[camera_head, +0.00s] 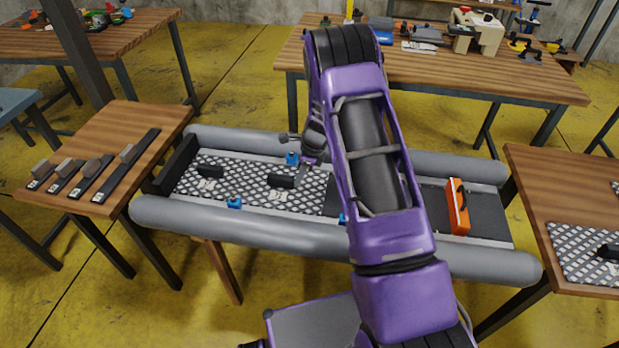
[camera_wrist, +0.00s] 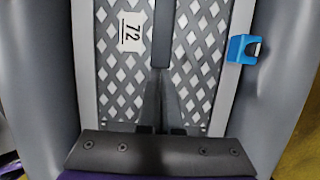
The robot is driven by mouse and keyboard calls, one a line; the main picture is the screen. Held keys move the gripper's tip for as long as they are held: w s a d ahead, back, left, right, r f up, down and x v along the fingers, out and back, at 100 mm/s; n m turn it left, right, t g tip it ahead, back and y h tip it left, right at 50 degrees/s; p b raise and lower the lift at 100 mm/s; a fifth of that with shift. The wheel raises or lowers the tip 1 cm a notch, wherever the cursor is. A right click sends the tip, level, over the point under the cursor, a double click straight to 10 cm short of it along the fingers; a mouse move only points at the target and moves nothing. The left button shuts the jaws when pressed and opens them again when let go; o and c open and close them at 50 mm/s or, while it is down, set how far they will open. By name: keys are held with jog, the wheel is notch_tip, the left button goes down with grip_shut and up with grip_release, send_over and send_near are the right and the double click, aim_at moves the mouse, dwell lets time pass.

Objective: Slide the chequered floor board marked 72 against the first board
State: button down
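The chequered board marked 72 (camera_wrist: 105,75) lies flat between the boat's grey tubes, with its label and black bar handle (camera_wrist: 162,30) visible in the wrist view. In the head view its handle (camera_head: 281,182) stands mid-board. The first chequered board (camera_head: 222,190) lies to its left, at the boat's black end piece. I cannot make out a clear gap between them. My gripper (camera_wrist: 162,75) looks shut, its fingertips low over board 72, in line with the near end of the handle. Whether they touch it I cannot tell. In the head view my arm partly hides the gripper and the board's right side.
Blue clips (camera_head: 234,202) sit along the boat's inner edges; one (camera_wrist: 243,50) is right of the board in the wrist view. An orange tool (camera_head: 457,205) stands on the boat's dark floor at right. Another chequered board (camera_head: 570,265) lies on the right table. Dark strips (camera_head: 115,170) lie on the left table.

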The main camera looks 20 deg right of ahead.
jog(key=shift+w+a, duration=0.1)
jog(key=shift+a, duration=0.2)
